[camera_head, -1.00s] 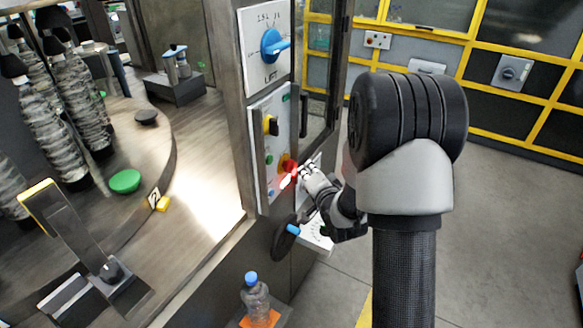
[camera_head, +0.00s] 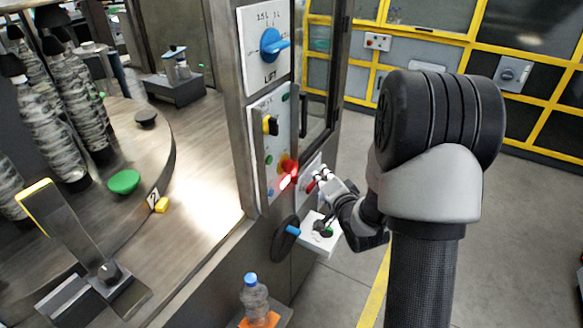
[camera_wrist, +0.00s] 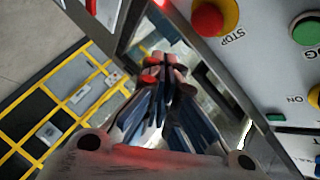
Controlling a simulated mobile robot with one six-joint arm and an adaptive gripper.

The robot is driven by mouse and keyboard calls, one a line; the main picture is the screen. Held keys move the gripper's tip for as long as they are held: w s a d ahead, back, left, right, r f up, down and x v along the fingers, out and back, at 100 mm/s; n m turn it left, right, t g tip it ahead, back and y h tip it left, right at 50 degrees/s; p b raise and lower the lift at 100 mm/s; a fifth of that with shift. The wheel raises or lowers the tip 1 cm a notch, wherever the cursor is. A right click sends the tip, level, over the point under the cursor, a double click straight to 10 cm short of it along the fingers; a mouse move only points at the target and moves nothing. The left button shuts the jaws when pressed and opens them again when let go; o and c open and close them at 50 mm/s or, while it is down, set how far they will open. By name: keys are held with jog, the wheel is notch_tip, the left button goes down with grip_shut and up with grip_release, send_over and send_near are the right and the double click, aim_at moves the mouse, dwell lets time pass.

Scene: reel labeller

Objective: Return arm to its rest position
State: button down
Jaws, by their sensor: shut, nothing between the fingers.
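My gripper (camera_head: 324,177) is shut and empty, in front of the machine's control panel in the head view. It sits to the right of the lit red button (camera_head: 288,167), apart from the panel face. In the wrist view my gripper (camera_wrist: 164,68) shows its fingers together, pointing at the machine's side. The red STOP button (camera_wrist: 213,18) is to the right of the fingertips there, with a green button (camera_wrist: 305,30) further right. My arm is bent, with its elbow large at the right of the head view.
A blue LIFT knob (camera_head: 272,45) is above the panel. A small white box (camera_head: 322,232) is below my gripper. A bottle (camera_head: 254,298) stands at bottom centre. Yellow-framed cabinets (camera_head: 490,70) line the back wall.

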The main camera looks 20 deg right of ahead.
jog(key=s+a+r+n+g, duration=0.65)
jog(key=s+a+r, duration=0.25)
jog(key=s, duration=0.2)
jog(key=s+a+n+g, duration=0.2)
jog(key=s+a+n, duration=0.1)
jog(key=s, duration=0.7)
jog(key=s+a+r+n+g+y, duration=0.1)
jog(key=s+a+n+g, duration=0.1)
jog(key=s+a, duration=0.4)
jog(key=s+n, duration=0.1)
jog(key=s, duration=0.4)
jog(key=shift+y, duration=0.3)
